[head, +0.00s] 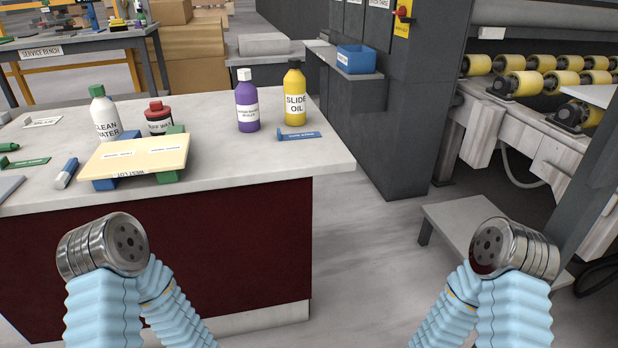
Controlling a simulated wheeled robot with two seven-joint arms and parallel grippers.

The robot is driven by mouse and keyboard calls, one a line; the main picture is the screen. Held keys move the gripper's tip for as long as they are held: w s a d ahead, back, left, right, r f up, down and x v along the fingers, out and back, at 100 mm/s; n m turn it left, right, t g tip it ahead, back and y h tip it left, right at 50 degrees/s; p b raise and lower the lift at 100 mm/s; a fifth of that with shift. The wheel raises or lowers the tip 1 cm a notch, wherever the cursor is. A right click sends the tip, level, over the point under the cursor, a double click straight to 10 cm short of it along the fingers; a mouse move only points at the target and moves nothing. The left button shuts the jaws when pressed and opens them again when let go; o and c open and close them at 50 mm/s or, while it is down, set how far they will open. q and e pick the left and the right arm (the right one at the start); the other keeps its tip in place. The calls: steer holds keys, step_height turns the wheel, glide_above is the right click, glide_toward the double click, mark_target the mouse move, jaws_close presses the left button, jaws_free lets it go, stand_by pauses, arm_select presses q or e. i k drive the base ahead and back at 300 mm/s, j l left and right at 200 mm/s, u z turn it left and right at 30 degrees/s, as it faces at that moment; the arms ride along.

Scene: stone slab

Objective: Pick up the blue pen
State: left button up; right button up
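A short, thick pen-like object with a blue end and a pale grey body (65,173) lies on the left part of the stone slab (240,170), just left of the cream board. It is apart from the board and slants away to the right. It looks like the blue pen. My two arms show at the bottom of the head view as light blue sleeves with round metal joints, in front of the slab. No gripper fingers show on either arm, and nothing of mine touches the pen.
A cream board (140,155) rests on blue and green blocks. Behind it stand a white bottle (105,118) and a red-capped container (158,118). Purple (247,108) and yellow (294,100) bottles stand farther right, near a flat blue piece (299,136). The slab's front right is clear.

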mark_target(64, 176)
steer(key=u, duration=1.4)
